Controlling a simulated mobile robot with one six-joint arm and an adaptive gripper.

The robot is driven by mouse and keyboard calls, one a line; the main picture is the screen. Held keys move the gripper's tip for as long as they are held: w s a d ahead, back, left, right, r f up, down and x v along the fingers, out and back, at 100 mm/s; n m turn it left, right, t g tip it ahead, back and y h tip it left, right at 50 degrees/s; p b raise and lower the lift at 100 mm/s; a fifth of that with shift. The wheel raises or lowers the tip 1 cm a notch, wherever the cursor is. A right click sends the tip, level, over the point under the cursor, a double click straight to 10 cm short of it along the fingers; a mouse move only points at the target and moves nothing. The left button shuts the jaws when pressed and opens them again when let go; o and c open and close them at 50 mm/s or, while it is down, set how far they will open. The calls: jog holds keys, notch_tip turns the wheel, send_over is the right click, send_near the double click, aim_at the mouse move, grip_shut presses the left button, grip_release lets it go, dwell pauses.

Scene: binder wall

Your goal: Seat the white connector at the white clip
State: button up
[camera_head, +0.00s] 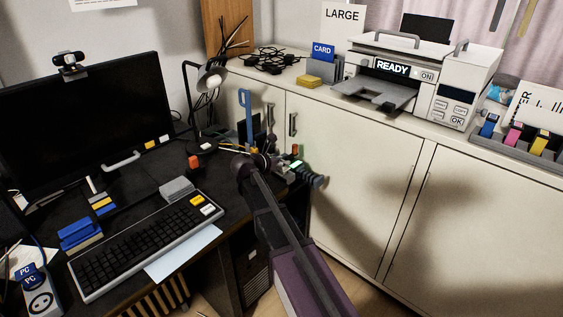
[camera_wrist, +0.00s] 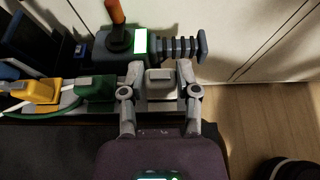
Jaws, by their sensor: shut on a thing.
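In the wrist view, my gripper (camera_wrist: 159,74) has its two fingers on either side of a pale grey-white block, which looks like the white connector (camera_wrist: 160,84). The fingers are closed on it. The connector is at the right end of a row, beside a green connector (camera_wrist: 95,88) and a yellow connector (camera_wrist: 40,91). I cannot make out the white clip apart from the pale parts under and around the block, so I cannot tell whether the connector is seated. In the head view my gripper (camera_head: 262,160) is at the desk's far right corner, and my arm hides the connector.
A dark device with an orange-tipped lever (camera_wrist: 118,28), a lit green panel (camera_wrist: 140,43) and a ribbed stub (camera_wrist: 180,47) stands just beyond the fingers. The lamp (camera_head: 211,78), keyboard (camera_head: 148,243) and monitor (camera_head: 82,125) are left of my arm. White cabinets (camera_head: 350,180) stand right.

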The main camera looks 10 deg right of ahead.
jog(key=shift+f+b, duration=0.35)
jog(key=shift+f, duration=0.1)
jog(key=o, duration=1.1)
jog(key=shift+r, duration=0.1)
jog(key=shift+c, duration=0.2)
jog(key=shift+r, duration=0.1)
